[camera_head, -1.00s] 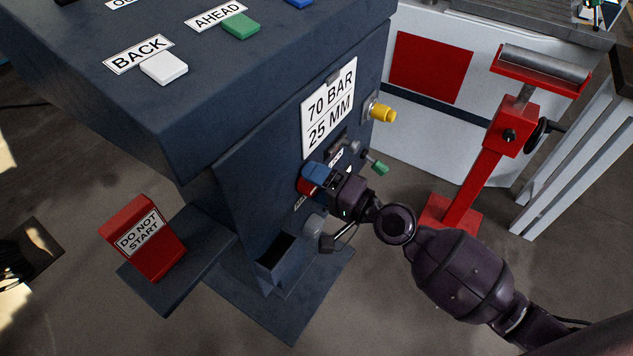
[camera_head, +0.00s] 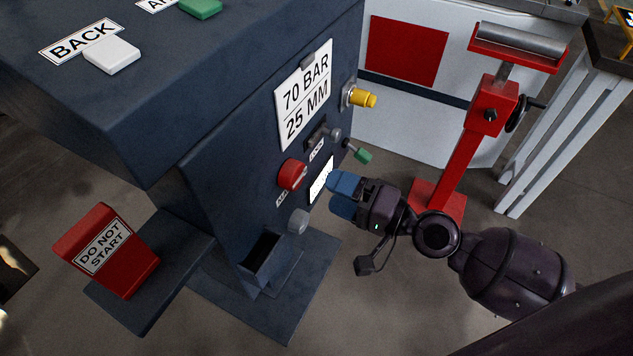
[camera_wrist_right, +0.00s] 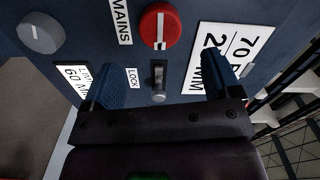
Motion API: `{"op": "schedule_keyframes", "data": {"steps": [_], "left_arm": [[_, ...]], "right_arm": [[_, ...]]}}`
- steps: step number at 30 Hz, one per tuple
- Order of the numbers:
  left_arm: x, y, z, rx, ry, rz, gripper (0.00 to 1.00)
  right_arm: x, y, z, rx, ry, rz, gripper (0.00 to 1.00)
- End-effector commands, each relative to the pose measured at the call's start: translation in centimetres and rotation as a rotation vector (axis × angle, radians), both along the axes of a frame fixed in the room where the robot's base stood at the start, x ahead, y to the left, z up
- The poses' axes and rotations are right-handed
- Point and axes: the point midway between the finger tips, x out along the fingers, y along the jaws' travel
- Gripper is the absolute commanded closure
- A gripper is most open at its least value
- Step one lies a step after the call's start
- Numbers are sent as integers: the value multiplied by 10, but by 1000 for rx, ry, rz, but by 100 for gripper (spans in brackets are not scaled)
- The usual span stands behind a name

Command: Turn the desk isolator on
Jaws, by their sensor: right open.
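The desk isolator appears to be the red round knob (camera_head: 292,175) on the side of the dark blue cabinet. In the right wrist view the red knob (camera_wrist_right: 160,25) sits beside a MAINS label, its white pointer line parallel to the label's text. My right gripper (camera_head: 345,192) has blue fingers and stands off the panel, to the right of and below the knob, not touching it. In the right wrist view its open, empty fingers (camera_wrist_right: 161,72) are spread, with the knob beyond the gap between them. My left gripper is not in view.
Near the knob are a LOCK toggle (camera_wrist_right: 158,80), a grey knob (camera_head: 298,222), a green-tipped lever (camera_head: 361,154) and a yellow button (camera_head: 362,98). A red roller stand (camera_head: 468,140) is behind my right arm.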

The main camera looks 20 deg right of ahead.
Motion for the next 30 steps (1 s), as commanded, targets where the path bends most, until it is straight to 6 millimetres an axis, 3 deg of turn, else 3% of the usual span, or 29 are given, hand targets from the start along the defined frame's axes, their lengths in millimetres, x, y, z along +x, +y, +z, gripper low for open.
{"op": "schedule_keyframes", "data": {"steps": [2, 9, 30], "left_arm": [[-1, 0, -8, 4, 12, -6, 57], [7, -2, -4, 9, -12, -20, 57], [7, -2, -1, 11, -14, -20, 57]], "right_arm": [[-7, -7, -6, -2, 9, -1, 16], [-17, -16, -2, -1, 3, 0, 16], [-20, -18, 2, -16, -14, -7, 16]]}}
